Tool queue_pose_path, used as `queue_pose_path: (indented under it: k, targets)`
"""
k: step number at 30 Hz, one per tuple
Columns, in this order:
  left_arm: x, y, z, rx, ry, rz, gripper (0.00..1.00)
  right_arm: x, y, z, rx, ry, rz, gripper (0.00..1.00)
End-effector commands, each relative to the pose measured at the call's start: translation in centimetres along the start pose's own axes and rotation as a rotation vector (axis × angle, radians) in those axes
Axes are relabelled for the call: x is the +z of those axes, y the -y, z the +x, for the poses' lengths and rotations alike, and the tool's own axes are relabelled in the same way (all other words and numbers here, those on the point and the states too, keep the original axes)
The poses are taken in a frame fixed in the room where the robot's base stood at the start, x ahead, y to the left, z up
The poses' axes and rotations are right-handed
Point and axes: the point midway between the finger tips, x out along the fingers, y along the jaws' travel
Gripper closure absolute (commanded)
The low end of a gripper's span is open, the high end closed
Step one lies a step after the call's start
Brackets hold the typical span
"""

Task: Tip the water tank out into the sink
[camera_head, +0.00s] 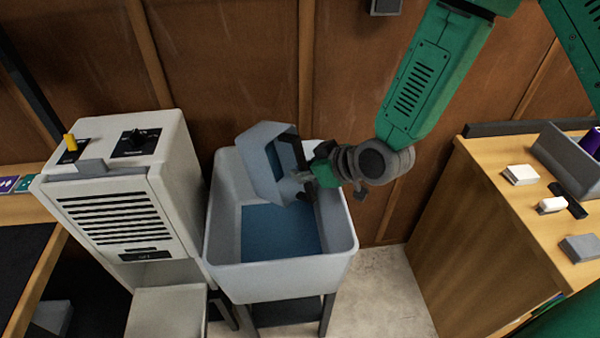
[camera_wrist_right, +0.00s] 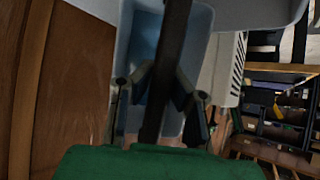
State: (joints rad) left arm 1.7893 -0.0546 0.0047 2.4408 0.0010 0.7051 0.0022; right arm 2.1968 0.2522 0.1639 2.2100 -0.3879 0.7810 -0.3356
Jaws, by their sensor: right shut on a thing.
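The water tank (camera_head: 262,158), a pale grey-blue open box, is tilted on its side over the back of the sink (camera_head: 285,280). The sink is a pale grey tub on dark legs, with a flat blue surface like water (camera_head: 270,232) inside. My right gripper (camera_head: 303,172) is shut on the tank at its right side, above the sink's right part. In the wrist view the gripper's dark fingers (camera_wrist_right: 158,95) stand either side of a dark bar, with pale blue walls beyond. The fingers partly hide the tank's right side. My left gripper is out of view.
A white dehumidifier-like unit (camera_head: 120,215) with a vent grille and yellow switch stands close left of the sink. A wooden bench (camera_head: 500,215) with small white blocks (camera_head: 521,175) and a grey bin (camera_head: 570,160) is at right. The wooden wall (camera_head: 225,60) is behind.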

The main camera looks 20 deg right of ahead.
Motion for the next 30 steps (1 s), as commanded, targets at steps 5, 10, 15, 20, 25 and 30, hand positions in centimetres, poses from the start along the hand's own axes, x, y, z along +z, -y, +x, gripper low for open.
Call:
queue_pose_path:
  k: [5, 10, 15, 20, 25, 30]
  targets:
    - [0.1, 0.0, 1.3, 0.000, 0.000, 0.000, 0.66, 0.5, 0.0, 0.3, -0.001, -0.038, -0.001, 1.00]
    - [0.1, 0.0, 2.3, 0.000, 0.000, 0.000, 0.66, 0.9, 0.0, 0.5, 0.001, -0.074, 0.000, 1.00]
    - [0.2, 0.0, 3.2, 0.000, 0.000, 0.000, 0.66, 1.2, 0.0, 0.6, 0.000, -0.109, -0.001, 1.00]
    - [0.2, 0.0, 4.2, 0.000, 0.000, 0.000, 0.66, 1.4, 0.0, 0.8, 0.001, -0.142, 0.000, 1.00]
    - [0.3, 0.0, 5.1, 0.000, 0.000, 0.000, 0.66, 1.7, 0.0, 1.0, 0.000, -0.177, -0.001, 1.00]
    - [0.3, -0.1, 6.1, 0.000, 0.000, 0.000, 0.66, 2.0, 0.0, 1.1, 0.000, -0.211, 0.000, 1.00]
